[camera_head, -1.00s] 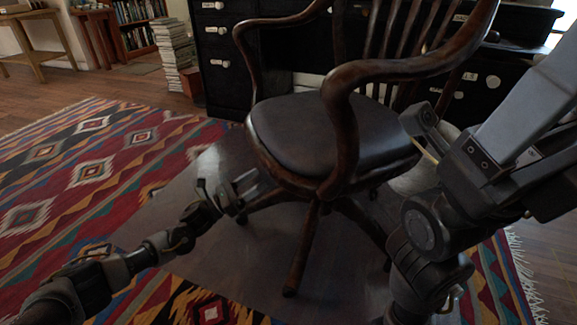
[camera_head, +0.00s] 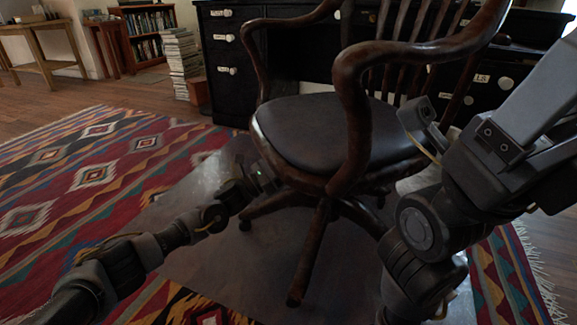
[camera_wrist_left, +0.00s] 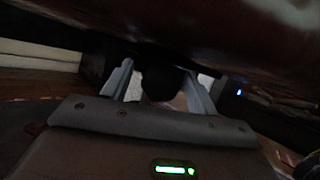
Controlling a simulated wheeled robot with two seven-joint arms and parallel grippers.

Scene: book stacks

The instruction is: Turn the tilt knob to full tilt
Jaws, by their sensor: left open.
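A wooden swivel armchair with a dark seat (camera_head: 335,130) stands in front of me. My left gripper (camera_head: 266,176) reaches in under the seat's front-left edge in the head view, where its fingers are dark and hard to make out. In the left wrist view my left gripper (camera_wrist_left: 157,85) is open, with its two pale fingers apart below the seat's underside. A dark rounded knob (camera_wrist_left: 158,78) shows between the fingers; whether they touch it I cannot tell. The knob is hidden in the head view. My right arm is at the right; its gripper does not show.
A black desk (camera_head: 222,105) stands behind the chair. A patterned rug (camera_head: 90,200) covers the floor, with open room at the left.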

